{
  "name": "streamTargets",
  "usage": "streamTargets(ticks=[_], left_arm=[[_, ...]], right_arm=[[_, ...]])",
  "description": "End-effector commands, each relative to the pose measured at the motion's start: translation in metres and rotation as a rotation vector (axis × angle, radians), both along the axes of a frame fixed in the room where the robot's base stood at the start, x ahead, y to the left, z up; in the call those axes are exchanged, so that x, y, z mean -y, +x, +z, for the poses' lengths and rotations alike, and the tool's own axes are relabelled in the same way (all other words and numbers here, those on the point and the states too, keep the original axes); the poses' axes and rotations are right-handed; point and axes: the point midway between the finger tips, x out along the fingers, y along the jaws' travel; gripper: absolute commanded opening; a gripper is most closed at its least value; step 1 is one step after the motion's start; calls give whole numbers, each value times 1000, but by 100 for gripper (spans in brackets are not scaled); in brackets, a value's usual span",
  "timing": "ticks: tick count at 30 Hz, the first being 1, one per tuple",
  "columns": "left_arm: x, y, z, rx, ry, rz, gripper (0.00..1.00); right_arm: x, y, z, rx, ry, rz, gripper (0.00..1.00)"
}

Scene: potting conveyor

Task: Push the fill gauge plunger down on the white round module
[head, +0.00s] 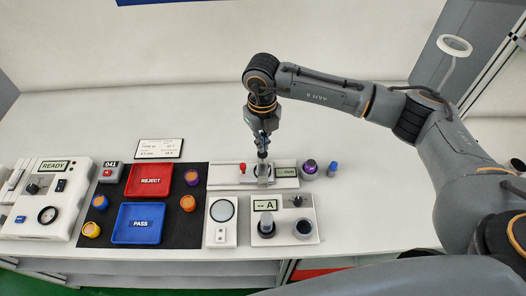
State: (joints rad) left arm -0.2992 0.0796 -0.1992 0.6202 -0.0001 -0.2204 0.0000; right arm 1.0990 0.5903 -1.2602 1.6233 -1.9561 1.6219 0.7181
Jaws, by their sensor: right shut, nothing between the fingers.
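My right gripper (262,153) points straight down, fingers together and empty, over a long white module (228,184) with a red knob (228,184) and a small display (286,172). A grey upright cylinder (263,174) in a dark round seat stands just under the fingertips; it may be the plunger. I cannot tell whether the fingertips touch it, and they partly hide it. In front is a white module (222,234) with a pale round disc (222,210). I cannot tell surely which one is the white round module. My left gripper is not in view.
A white module with an "A" display (265,205) stands in front. A purple-topped jar (309,168) and a blue-topped vial (332,169) stand right. The red REJECT tray (150,192) and blue PASS tray (140,238) lie left, with several small pots around. The table's right side has free room.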

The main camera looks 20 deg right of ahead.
Motion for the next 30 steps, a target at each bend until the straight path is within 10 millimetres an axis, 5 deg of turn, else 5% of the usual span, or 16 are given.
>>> streamTargets(ticks=[30], left_arm=[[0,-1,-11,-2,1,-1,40]], right_arm=[[0,0,-11,0,0,0,0]])
